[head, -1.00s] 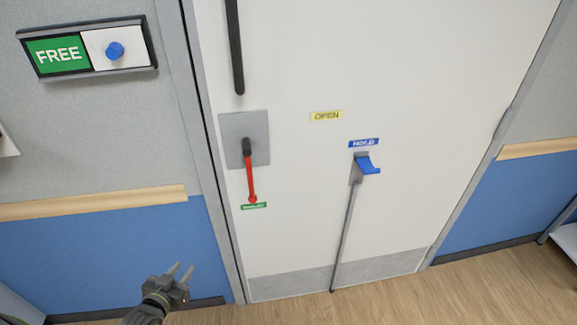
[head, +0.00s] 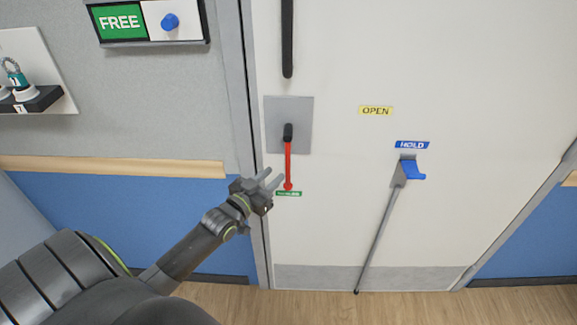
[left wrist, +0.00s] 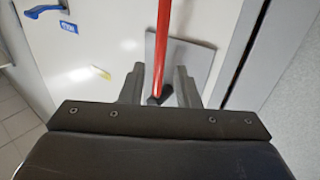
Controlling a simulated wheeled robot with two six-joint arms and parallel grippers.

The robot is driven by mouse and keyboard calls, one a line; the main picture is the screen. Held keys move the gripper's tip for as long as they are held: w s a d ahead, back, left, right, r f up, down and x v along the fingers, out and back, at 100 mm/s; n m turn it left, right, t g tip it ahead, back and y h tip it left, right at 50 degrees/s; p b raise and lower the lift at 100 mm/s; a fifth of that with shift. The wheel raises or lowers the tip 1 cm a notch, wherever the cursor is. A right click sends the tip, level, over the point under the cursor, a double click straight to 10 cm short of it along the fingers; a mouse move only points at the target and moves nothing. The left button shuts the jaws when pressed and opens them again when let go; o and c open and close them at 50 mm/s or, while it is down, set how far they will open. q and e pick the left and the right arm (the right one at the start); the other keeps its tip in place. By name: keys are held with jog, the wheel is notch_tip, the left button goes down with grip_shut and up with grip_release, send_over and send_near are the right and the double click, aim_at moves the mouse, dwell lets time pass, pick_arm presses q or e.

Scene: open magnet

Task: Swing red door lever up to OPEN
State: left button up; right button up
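The red lever (head: 288,165) hangs straight down from a black pivot on a grey plate (head: 304,110) on the white door. Its lower tip is at a small green label (head: 289,194). My left gripper (head: 272,180) is open, just left of the lever's lower end. In the left wrist view the red lever (left wrist: 162,45) shows between the two spread fingers (left wrist: 158,88), with no visible grip on it. My right gripper is not in view.
A black vertical handle (head: 287,38) is above the plate. A FREE sign (head: 120,22) with a blue knob is on the wall at left.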

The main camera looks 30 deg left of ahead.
pick_arm(q)
jog(key=b, duration=0.2)
send_over(288, 182)
jog(key=shift+w+a, duration=0.25)
jog(key=shift+w, duration=0.05)
jog(key=shift+c, duration=0.4)
grip_shut()
